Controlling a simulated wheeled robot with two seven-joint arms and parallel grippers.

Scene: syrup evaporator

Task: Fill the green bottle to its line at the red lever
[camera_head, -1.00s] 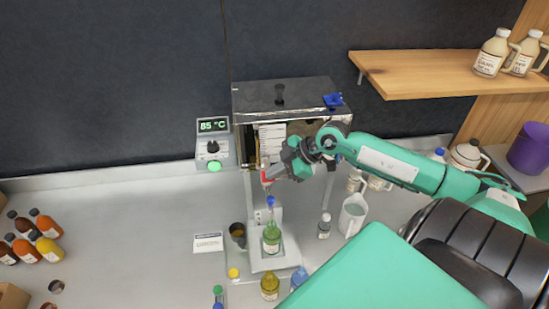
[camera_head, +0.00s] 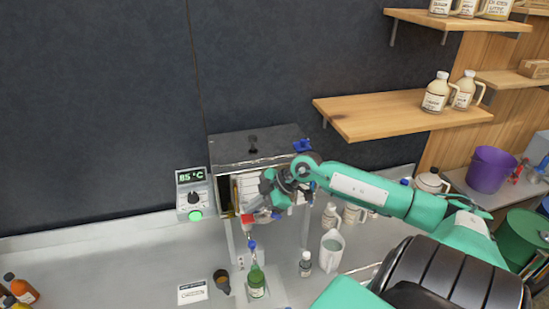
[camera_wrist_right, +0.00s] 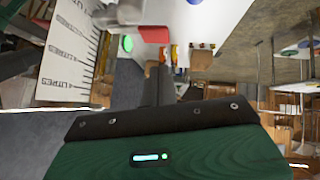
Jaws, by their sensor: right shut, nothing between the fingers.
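The green bottle (camera_head: 257,284) stands upright under the evaporator's front, with a blue piece (camera_head: 253,246) directly above its neck. Its fill line and liquid level cannot be made out. The red lever (camera_head: 248,218) is on the front of the metal evaporator (camera_head: 258,146), above the bottle. My right gripper (camera_head: 263,206) is shut and empty, just right of the lever; whether it touches the lever is unclear. In the right wrist view, the fingers (camera_wrist_right: 160,85) point toward a red piece (camera_wrist_right: 154,34), probably the lever. My left gripper is not in view.
A control box (camera_head: 192,194) with an 85 °C display and lit green button stands left of the evaporator. A dark cup (camera_head: 222,280) is left of the bottle; a small bottle (camera_head: 305,263) and a white pitcher (camera_head: 331,250) are right. A wooden shelf (camera_head: 385,117) is above right.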

